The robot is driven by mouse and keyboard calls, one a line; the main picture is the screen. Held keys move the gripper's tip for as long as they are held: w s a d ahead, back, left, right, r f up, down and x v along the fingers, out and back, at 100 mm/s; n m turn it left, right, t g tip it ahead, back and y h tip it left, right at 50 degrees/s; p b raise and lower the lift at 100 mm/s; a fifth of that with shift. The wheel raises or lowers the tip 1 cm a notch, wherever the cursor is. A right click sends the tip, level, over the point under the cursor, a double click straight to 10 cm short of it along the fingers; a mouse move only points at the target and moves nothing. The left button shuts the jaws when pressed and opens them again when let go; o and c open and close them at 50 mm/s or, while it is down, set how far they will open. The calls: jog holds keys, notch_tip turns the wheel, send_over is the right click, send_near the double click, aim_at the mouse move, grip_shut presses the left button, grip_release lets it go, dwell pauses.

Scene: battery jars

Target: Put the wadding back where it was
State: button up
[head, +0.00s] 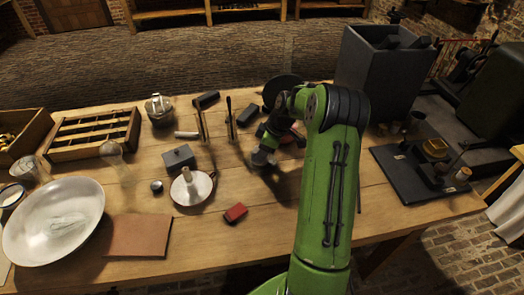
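A pale, whitish patch (68,224) lies in the large shallow white dish (25,243) at the front left; it may be the wadding, but I cannot tell for sure. A small white roll (186,134) lies near the table's middle. My gripper (262,158) is above the middle of the table, right of the red-rimmed dish, and well apart from the large white dish. It is small and dark in this view, and I cannot see its fingers clearly or whether they hold anything. My green arm hides part of the table.
A red-rimmed dish with a white cone (187,188), grey block (179,158), red block (236,212) and brown slab (138,236) occupy the table. A slotted wooden rack (95,134) is at left. A tall dark box (378,75) and black board (410,185) are at right.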

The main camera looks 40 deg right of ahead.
jog(key=o, duration=0.4)
jog(key=p+v, duration=0.4)
jog(key=v, duration=0.8)
jog(key=s+a+r+m+h, duration=0.2)
jog(key=a+r, duration=0.6)
jog(key=a, duration=0.3)
jog(key=s+a+r+m, duration=0.2)
jog(key=s+a+r, duration=0.2)
jog(key=s+a, duration=0.3)
jog(key=s+a+m+t, duration=0.2)
jog(key=s+a+m, duration=0.2)
jog(key=s, duration=1)
jog(key=a, duration=0.3)
jog(key=shift+f+h, duration=0.4)
